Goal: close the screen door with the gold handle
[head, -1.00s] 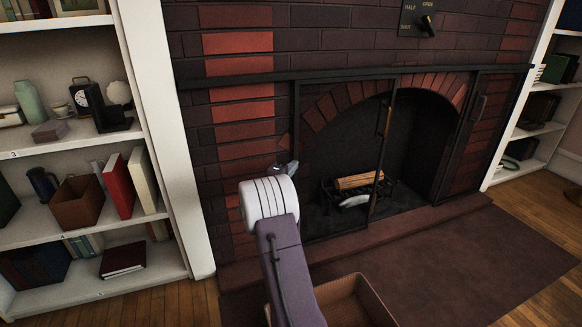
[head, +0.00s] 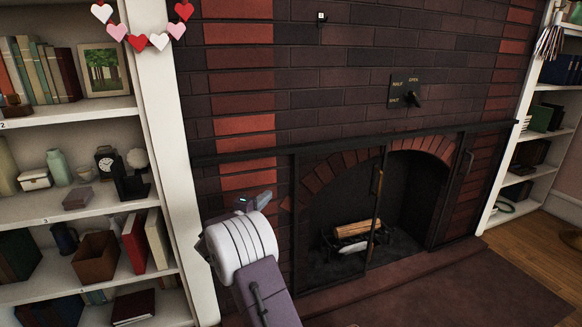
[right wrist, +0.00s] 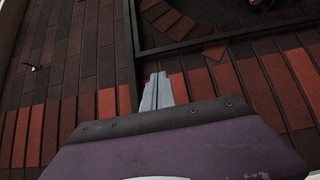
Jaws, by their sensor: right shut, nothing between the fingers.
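The fireplace screen has a black frame (head: 294,225). The gold handle (head: 377,183) sits high on the dark upright edge of the left screen door (head: 373,225). How far that door stands open is hard to tell. A second door (head: 452,200) with a dark handle stands at the right side of the arch. My right gripper (head: 264,199) is shut and empty, left of the frame and well left of the gold handle. In the right wrist view its closed fingers (right wrist: 157,91) point at the brick, with the black frame (right wrist: 215,42) beyond. My left gripper is out of view.
A white bookshelf (head: 160,150) stands close on the left of my right arm. A dial plate (head: 405,91) is on the brick above the screen. Logs (head: 358,229) lie in the firebox. The dark hearth rug (head: 440,295) is clear on the right.

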